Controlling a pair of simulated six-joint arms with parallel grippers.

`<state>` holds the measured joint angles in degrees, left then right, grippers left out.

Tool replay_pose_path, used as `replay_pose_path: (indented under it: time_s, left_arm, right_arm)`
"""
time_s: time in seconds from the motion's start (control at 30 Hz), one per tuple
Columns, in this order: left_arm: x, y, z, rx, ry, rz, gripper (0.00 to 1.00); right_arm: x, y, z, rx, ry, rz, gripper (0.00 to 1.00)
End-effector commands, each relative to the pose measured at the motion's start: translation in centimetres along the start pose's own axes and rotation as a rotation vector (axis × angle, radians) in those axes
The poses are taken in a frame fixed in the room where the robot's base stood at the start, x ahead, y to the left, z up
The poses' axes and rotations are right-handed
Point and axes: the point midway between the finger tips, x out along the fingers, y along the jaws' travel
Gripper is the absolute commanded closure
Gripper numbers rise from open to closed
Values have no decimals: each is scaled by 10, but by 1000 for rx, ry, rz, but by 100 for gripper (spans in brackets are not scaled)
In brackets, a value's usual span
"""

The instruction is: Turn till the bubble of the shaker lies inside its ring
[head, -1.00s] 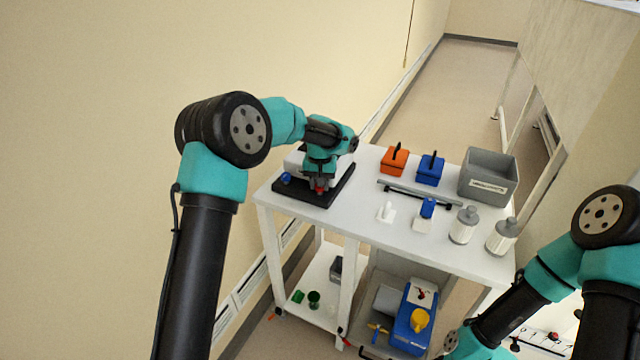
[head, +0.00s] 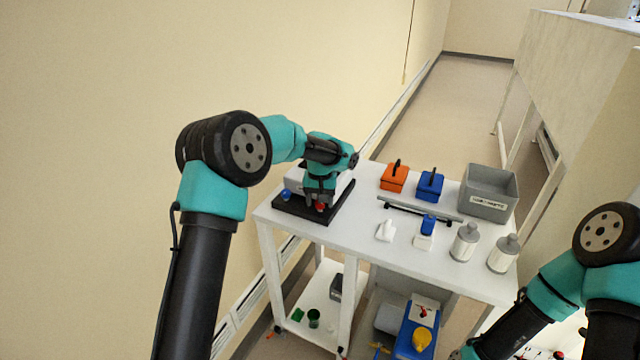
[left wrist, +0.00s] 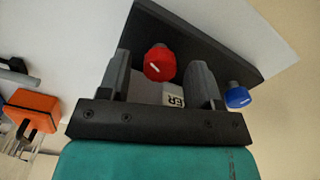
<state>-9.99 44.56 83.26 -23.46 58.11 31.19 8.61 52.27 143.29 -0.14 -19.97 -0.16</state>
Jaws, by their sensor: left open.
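The shaker (head: 295,178) is a light grey body on a black base plate (head: 325,212) at the left end of the white bench. It has a red knob (head: 320,207) and a blue knob (head: 286,195) at its front. My left gripper (head: 320,204) is open over the red knob. In the left wrist view, the red knob (left wrist: 160,63) shows between the spread fingers, with gaps on both sides. The blue knob (left wrist: 238,97) is outside the right finger. Most of the shaker's top is hidden by my left wrist; no bubble or ring can be made out.
To the right on the bench (head: 375,252) are an orange box (head: 394,177), a blue box (head: 430,185), a grey bin (head: 489,190), a bar (head: 420,210), small white items and two grey-topped bottles (head: 465,242).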

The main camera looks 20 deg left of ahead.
Motion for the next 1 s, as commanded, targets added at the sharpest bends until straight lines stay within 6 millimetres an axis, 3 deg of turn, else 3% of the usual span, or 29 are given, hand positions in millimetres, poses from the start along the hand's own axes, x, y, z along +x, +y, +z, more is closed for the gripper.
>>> replay_pose_path:
  time_s: [0.27, 0.8, 1.0]
  left_arm:
    - [-33, 1, 0, 1, 4, 2, 42]
    - [-136, 0, -1, 0, 4, 2, 42]
    - [-164, 0, 0, 0, 3, 1, 42]
  right_arm:
    - [0, 0, 0, 0, 0, 0, 24]
    - [0, 0, 0, 0, 0, 0, 24]
    - [0, 0, 0, 0, 0, 0, 24]
